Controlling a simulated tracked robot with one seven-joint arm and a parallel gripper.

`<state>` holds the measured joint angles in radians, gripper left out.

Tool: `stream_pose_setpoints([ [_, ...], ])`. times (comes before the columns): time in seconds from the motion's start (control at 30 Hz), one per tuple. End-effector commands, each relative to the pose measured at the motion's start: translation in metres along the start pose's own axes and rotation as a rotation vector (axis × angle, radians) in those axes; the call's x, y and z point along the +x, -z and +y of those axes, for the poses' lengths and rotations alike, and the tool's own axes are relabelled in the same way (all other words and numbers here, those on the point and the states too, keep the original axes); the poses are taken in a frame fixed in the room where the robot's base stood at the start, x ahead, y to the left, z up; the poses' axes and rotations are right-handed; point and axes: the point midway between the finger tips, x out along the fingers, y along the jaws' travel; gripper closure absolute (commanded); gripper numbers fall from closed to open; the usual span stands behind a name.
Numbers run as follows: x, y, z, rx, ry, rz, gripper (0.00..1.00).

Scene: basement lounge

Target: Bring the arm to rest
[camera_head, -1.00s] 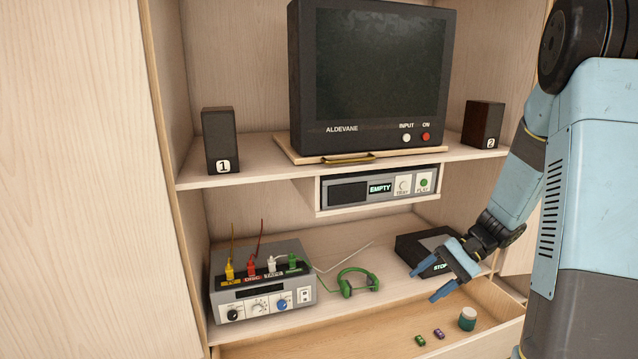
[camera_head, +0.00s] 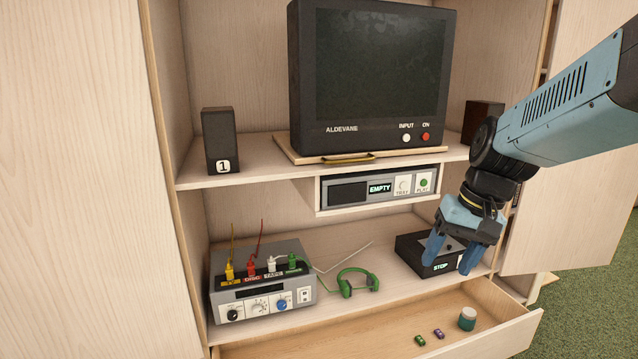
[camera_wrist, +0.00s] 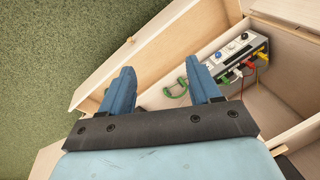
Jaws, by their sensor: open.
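My gripper (camera_head: 452,258) is at the right of the head view, in front of the black box marked STOP (camera_head: 412,252) on the lower shelf. Its two blue fingers point down, spread apart, with nothing held between them. The fingers and wrist hide part of the black box. In the wrist view the open fingers (camera_wrist: 163,92) show with a clear gap between them. My forearm reaches in from the upper right and partly hides the right speaker (camera_head: 480,118).
An open drawer (camera_head: 290,341) juts out below, holding a jar (camera_head: 467,318) and small green and purple pieces. A television (camera_head: 375,70), left speaker (camera_head: 221,140), amplifier (camera_head: 262,290) with coloured plugs and green headphones (camera_head: 357,283) stand in the cabinet. Green carpet (camera_head: 580,310) is clear at right.

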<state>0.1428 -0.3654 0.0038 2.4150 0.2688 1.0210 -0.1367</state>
Motion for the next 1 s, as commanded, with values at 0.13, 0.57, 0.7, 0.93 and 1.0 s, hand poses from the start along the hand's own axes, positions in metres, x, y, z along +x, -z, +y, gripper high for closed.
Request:
stream_pose_setpoints([
  [0.13,-0.021,-0.017,-0.002,-0.059,-0.058,0.104,0.38],
  [0.57,-0.064,-0.054,-0.001,-0.176,-0.172,0.360,0.38],
  [0.7,-0.067,-0.057,0.000,-0.185,-0.182,0.385,0.38],
  [0.93,-0.068,-0.057,0.000,-0.186,-0.183,0.388,0.38],
  [1.0,-0.068,-0.057,0.000,-0.186,-0.183,0.388,0.38],
])
